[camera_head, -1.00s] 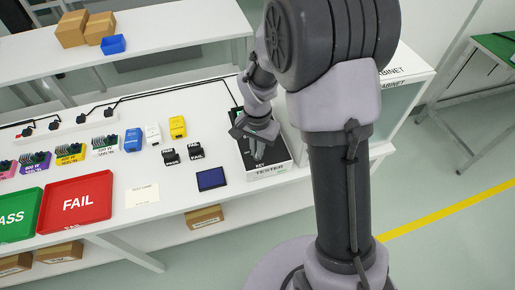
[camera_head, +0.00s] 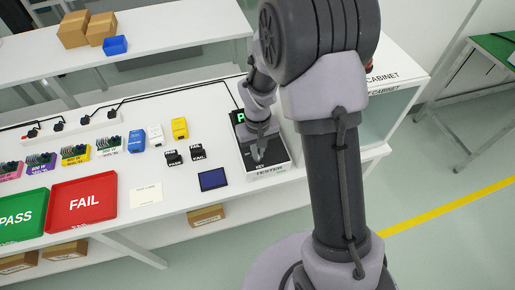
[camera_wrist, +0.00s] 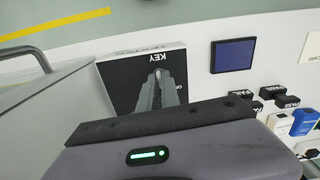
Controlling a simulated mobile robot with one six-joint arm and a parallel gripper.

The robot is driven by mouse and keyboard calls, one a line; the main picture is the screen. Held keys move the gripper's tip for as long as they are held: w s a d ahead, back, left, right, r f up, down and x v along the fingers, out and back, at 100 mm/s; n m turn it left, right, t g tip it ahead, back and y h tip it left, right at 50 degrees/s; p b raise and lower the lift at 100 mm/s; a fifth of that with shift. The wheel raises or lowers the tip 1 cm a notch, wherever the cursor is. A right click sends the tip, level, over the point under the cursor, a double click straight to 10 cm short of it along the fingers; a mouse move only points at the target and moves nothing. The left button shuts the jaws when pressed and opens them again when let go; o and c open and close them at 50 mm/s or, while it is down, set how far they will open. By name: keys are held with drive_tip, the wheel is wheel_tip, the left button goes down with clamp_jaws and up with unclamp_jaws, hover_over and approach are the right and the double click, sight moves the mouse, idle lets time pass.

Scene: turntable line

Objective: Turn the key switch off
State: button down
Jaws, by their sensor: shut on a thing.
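The tester (camera_head: 265,174) is a black-topped box with a white front lettered TESTER, on the white bench. The wrist view shows its black top (camera_wrist: 122,76) with the word KEY beside the switch. My gripper (camera_head: 260,154) is down over this top, and its two grey fingers also show in the wrist view (camera_wrist: 160,78). The fingers are closed together at the key switch, shut on the key. The key itself is mostly hidden between the fingertips, so I cannot read its angle. A green lit display (camera_head: 241,116) with a letter P shows behind my wrist.
A dark blue square pad (camera_head: 213,179) lies left of the tester and also shows in the wrist view (camera_wrist: 233,55). Small black PASS and FAIL blocks, yellow, white and blue items, a red FAIL tray (camera_head: 82,204) and a green PASS tray (camera_head: 22,214) stand farther left.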

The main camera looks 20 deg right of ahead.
drive_tip(key=n+p, duration=0.1)
drive_tip(key=n, duration=0.3)
drive_tip(key=shift+r+n, duration=0.1)
drive_tip(key=shift+n, duration=0.2)
drive_tip(key=shift+n+p, duration=0.75)
drive_tip(key=shift+n, duration=1.15)
drive_tip(key=c, duration=1.6)
unclamp_jaws()
drive_tip(key=shift+o, duration=0.2)
wheel_tip(320, 180, up, 17)
drive_tip(key=p, duration=0.5)
drive_tip(key=shift+r, duration=0.15)
